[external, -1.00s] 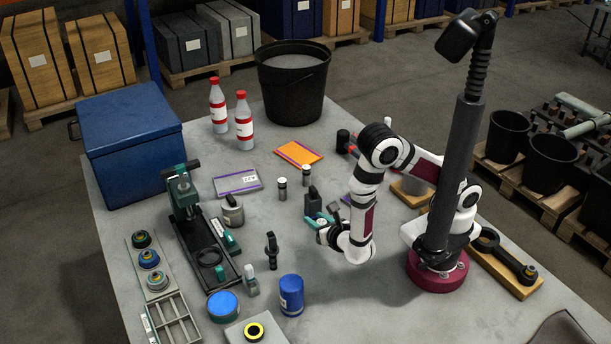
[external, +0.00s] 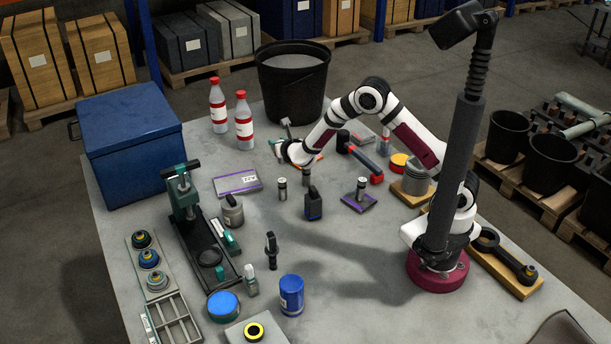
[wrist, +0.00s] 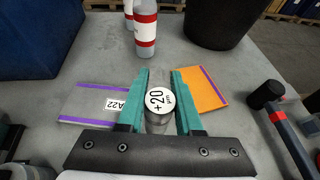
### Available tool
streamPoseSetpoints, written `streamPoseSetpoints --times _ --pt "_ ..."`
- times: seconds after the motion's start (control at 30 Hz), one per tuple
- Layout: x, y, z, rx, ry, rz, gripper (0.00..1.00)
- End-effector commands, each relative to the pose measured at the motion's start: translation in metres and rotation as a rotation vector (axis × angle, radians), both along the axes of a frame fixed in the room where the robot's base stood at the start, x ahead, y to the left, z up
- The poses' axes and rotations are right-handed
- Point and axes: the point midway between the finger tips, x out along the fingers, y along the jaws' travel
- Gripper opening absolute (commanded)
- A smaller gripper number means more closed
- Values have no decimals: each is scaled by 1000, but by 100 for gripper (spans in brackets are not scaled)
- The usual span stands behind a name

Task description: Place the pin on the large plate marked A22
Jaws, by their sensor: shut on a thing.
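In the external view my gripper (external: 277,149) is above the table near the bottles; the pin is not clear there. The plate marked A22 (wrist: 85,103) is grey with purple edges and lies left of the fingers in the wrist view. It also shows in the external view (external: 232,184), lying flat and clear, nearer the camera and left of my gripper.
An orange plate (wrist: 203,88) lies right of the fingers. Two bottles (external: 244,125), a black bucket (external: 291,95) and a hammer (external: 366,163) are close by.

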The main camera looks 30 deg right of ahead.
Motion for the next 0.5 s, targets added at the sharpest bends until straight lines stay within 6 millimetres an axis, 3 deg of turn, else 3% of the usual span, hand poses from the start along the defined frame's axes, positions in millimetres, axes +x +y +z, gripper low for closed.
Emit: streamPoseSetpoints --times 0.03,0.1,0.23,0.33,0.5 --pt "18 -17 5 1 -2 -12 0" --pt "35 -34 9 0 -1 -15 0" --pt "51 -48 12 0 1 -16 0" --pt "56 -30 0 0 3 -13 0" --pt "63 25 -33 1 2 -12 0"
